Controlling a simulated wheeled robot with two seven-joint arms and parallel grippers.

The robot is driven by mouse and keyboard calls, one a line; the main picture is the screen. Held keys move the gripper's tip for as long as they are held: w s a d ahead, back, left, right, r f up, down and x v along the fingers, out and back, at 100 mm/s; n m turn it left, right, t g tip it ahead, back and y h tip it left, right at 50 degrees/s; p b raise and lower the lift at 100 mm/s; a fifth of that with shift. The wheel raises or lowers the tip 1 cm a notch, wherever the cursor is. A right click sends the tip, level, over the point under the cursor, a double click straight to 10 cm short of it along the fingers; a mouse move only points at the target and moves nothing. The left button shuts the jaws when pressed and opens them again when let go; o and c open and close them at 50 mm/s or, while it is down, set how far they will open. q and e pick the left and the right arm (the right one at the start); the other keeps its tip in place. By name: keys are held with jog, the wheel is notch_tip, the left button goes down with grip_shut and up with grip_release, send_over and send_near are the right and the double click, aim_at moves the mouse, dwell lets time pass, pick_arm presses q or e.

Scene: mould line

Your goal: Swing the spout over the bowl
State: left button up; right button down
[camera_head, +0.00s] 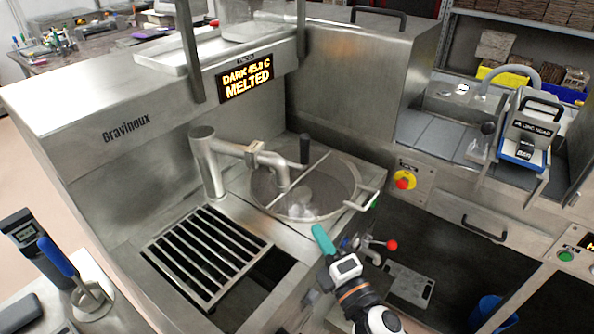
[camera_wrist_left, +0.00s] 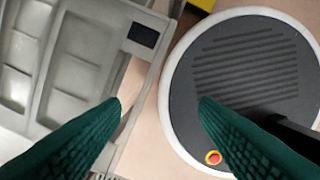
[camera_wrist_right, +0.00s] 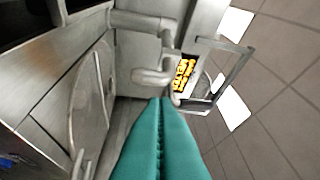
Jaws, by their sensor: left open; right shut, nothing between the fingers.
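The steel spout (camera_head: 265,157) stands on a thick post left of the bowl. Its arm reaches right, and its bent-down end shows within the bowl's outline, toward the left side. A black upright handle (camera_head: 305,149) is at the arm's far end. The spout also shows in the right wrist view (camera_wrist_right: 150,76). My right gripper (camera_head: 322,238), with teal fingers, is shut and empty near the bowl's front rim, apart from the handle. My left gripper (camera_wrist_left: 160,102) is open and empty, out of the head view.
A slatted grate (camera_head: 208,255) lies left of the bowl. A lit sign (camera_head: 246,80) reads melted. A red-knobbed lever (camera_head: 391,245) is close to my right gripper. A red emergency button (camera_head: 404,181) is on the panel to the right. Tall steel housing rises behind the bowl.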

notch_tip(320, 180, up, 3)
jog(key=a+p, duration=0.1)
jog(key=p, duration=0.2)
send_near(291, 166)
jog(key=a, duration=0.2)
jog(key=w+p, duration=0.1)
jog(key=w, duration=0.3)
jog(key=shift+d+r, duration=0.15)
pick_arm(q)
jog(key=r, duration=0.2)
jog(key=s+r, duration=0.1)
jog(key=r, duration=0.1)
jog(key=shift+s, duration=0.15)
pick_arm(e)
jog(key=shift+w+d, duration=0.2)
jog(key=shift+w, duration=0.2)
pick_arm(q)
jog(key=shift+s, duration=0.1)
